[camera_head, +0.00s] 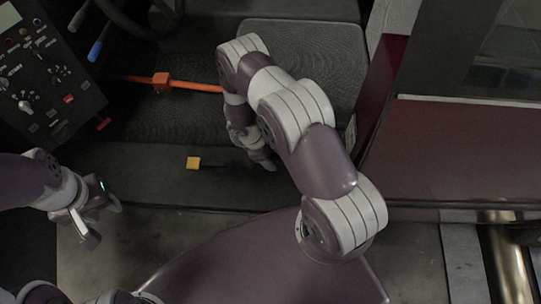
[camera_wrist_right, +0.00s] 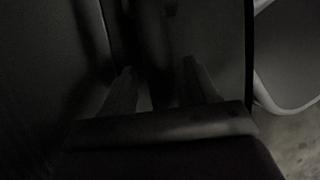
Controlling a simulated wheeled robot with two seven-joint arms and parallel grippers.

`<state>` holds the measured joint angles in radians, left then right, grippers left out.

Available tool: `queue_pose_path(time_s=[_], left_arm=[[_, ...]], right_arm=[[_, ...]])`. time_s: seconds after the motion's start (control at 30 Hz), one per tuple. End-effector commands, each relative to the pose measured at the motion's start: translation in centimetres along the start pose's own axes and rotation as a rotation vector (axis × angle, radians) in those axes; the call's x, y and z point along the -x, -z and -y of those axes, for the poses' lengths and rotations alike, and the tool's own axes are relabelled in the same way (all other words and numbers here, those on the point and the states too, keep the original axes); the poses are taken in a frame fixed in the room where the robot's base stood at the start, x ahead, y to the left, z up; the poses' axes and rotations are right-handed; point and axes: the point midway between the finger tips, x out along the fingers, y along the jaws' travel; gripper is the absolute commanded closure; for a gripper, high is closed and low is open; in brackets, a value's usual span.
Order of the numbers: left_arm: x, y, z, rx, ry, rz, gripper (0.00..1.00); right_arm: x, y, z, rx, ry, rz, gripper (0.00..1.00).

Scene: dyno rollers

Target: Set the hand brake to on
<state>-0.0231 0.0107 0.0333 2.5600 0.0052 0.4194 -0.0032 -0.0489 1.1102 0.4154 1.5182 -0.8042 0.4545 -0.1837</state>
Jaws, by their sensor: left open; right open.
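I cannot clearly make out the hand brake. A small yellow block (camera_head: 193,163) with a dark stalk running right from it shows on the dark sill beside the seat in the head view; I cannot tell whether it is the brake's lever. My right gripper (camera_head: 262,160) points down at the seat's near edge, right of the yellow block and apart from it. In the right wrist view the right gripper's two fingers (camera_wrist_right: 160,88) stand apart in a dark gap, with no clear object between them. My left gripper (camera_head: 103,221) is open and empty, left of and below the yellow block.
The dark seat (camera_head: 315,50) has an orange strap with an orange buckle (camera_head: 161,82) across it. A control panel (camera_head: 45,75) with knobs stands at the left, beside blue-handled (camera_head: 96,50) and red-handled levers. A dark red panel (camera_head: 460,150) bounds the right side.

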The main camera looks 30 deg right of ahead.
Motion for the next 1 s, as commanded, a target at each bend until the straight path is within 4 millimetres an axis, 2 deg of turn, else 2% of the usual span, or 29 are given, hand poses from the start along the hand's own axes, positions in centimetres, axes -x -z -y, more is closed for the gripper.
queue_pose_path(time_s=[0.03, 0.2, 0.23, 0.37, 0.47, 0.6, 0.73, 0.83, 1.0], left_arm=[[0.0, 0.0, 0.0, 0.0, 0.0, 0.0, 0.57], [0.0, 0.0, 0.0, 0.0, 0.0, 0.0, 0.57], [0.0, 0.0, 0.0, 0.0, 0.0, 0.0, 0.57], [0.4, 0.0, 0.0, 0.0, 0.0, 0.0, 0.57], [2.5, 0.3, 0.0, 0.0, 0.0, 0.0, 0.57], [5.7, 0.7, 0.0, 0.0, 0.0, -0.001, 0.57], [8.1, 1.0, 0.0, 0.0, 0.0, 0.0, 0.57], [8.9, 1.1, 0.0, 0.0, 0.0, 0.0, 0.57], [8.8, 1.0, 0.0, 0.0, 0.0, 0.0, 0.57]], right_arm=[[0.0, 0.0, 0.0, 0.0, 0.0, 0.0, 0.41], [0.0, 0.0, 0.0, 0.0, 0.0, 0.0, 0.97], [0.0, 0.0, 0.0, 0.0, 0.0, 0.0, 1.0], [0.4, -0.2, 0.0, 0.0, 0.0, -0.007, 1.0], [2.3, -1.3, -0.1, -0.003, 0.001, -0.07, 1.0], [5.3, -3.6, -0.1, -0.006, 0.002, -0.242, 1.0], [7.0, -5.5, 0.0, -0.006, 0.004, -0.383, 1.0], [7.3, -6.2, 0.0, -0.003, 0.003, -0.442, 1.0], [7.1, -6.3, 0.0, -0.001, -0.001, -0.47, 1.0]])
